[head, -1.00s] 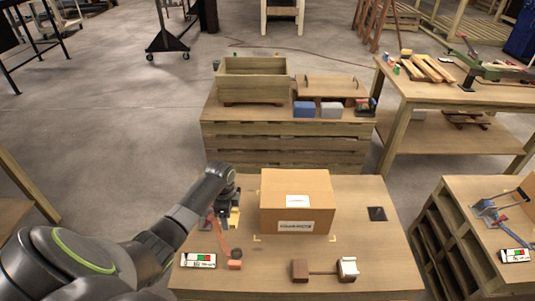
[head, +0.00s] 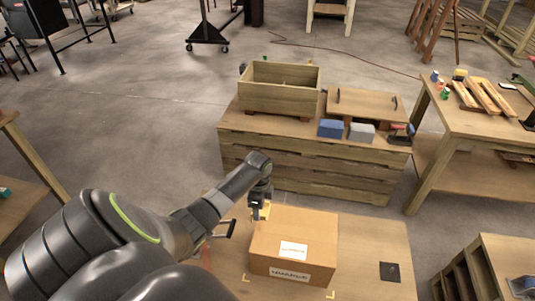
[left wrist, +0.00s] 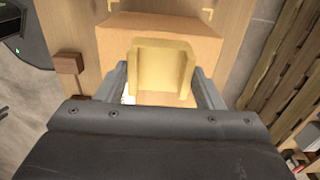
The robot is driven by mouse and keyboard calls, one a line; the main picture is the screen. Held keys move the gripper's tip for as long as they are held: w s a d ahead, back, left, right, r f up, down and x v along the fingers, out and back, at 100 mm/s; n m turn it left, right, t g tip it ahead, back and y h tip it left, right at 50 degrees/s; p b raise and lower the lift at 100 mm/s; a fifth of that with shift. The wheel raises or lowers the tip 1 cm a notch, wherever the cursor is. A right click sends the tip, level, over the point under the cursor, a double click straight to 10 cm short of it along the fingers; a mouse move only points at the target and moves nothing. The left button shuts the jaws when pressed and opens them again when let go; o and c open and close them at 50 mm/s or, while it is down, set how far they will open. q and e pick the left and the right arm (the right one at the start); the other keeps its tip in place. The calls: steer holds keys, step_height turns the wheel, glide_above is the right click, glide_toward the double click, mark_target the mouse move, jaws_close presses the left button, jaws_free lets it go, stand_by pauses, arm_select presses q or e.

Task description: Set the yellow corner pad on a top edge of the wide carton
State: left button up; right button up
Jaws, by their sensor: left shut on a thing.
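The wide carton (head: 318,232), a closed brown box with white labels, stands on the near wooden table. My left gripper (head: 260,206) is at its far left top corner in the head view, shut on the yellow corner pad (head: 265,211). In the left wrist view the L-shaped pad (left wrist: 162,66) sits between the fingers of my left gripper (left wrist: 158,76), above the carton (left wrist: 112,36). Whether the pad touches the carton I cannot tell. My right gripper is not in view.
A slatted crate stand behind holds an open wooden box (head: 270,97), a blue block (head: 331,128) and a grey block (head: 362,132). A black square (head: 389,271) lies right of the carton on the table (head: 370,245). A side bench (head: 450,125) stands at right.

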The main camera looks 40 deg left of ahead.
arm_select(q)
steer(key=shift+s+r, duration=0.1)
stand_by(0.3)
steer(key=shift+p, duration=0.35)
steer(key=b, duration=0.3)
glide_above(260, 226)
steer(key=shift+f, duration=2.45)
steer(key=shift+f+b, duration=1.75)
steer(key=shift+f, duration=0.5)
steer(key=o, duration=1.1)
